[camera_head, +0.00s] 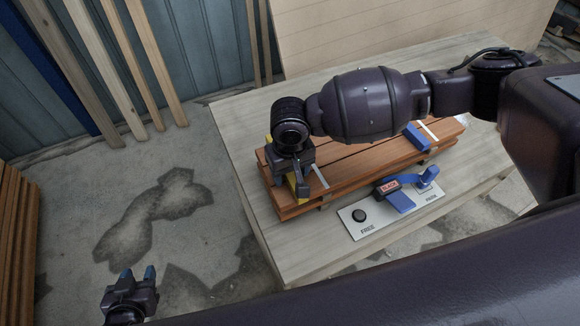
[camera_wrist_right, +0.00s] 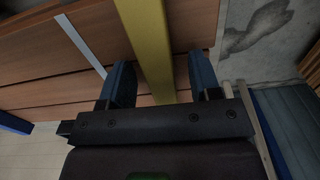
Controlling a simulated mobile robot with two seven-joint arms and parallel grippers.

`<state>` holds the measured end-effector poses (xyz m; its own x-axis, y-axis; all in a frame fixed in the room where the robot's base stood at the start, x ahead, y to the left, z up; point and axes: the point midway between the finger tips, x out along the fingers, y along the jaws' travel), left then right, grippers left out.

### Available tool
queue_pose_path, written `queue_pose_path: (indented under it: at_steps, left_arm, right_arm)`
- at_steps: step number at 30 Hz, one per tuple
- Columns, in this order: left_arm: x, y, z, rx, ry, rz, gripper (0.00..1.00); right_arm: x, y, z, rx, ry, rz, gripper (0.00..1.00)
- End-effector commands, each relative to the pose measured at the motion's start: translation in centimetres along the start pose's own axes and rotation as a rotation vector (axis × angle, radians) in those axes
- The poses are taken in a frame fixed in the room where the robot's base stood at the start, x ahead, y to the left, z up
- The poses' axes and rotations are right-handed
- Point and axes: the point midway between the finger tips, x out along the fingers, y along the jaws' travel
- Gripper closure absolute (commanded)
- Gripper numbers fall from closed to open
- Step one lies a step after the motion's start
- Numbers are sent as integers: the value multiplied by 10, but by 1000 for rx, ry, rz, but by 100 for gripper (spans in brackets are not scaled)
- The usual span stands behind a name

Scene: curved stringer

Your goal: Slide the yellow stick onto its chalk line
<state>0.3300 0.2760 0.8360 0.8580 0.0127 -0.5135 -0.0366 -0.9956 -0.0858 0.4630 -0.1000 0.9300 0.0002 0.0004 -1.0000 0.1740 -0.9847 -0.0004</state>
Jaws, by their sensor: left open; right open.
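The yellow stick (camera_head: 293,184) lies across the stack of reddish-brown boards (camera_head: 349,174), near the left end. A white chalk line (camera_head: 319,174) runs across the boards just right of the stick, with a gap between them. My right gripper (camera_head: 301,180) is over the stick and hides much of it. In the right wrist view, the yellow stick (camera_wrist_right: 150,45) passes between the open blue-tipped fingers (camera_wrist_right: 160,80); whether they touch it is not clear. The chalk line (camera_wrist_right: 82,46) shows there left of the stick. My left gripper (camera_head: 137,277) is open and empty at lower left, away from the table.
A blue stick (camera_head: 416,137) lies near a second white line (camera_head: 429,132) at the boards' right part. A plate (camera_head: 365,227) marked FREE and PARK, with a black knob and a blue red-labelled piece (camera_head: 392,192), is on the table (camera_head: 240,130) in front.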

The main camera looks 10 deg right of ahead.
Motion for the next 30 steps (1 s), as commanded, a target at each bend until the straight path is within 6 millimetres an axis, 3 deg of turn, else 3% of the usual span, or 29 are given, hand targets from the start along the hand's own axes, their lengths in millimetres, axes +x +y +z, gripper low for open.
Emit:
queue_pose_path:
  at_steps: [3, 14, 30]
  left_arm:
    - [0, 0, 0, 0, 0, 0, 57]
    - [-2, 0, 2, -1, -5, -1, 57]
    - [-9, -2, -8, -2, -6, -2, 57]
  right_arm:
    - [0, 0, 0, 0, 0, 0, 43]
    - [0, 0, 0, 0, 0, 0, 97]
    - [-2, 21, 0, -3, -1, 1, 97]
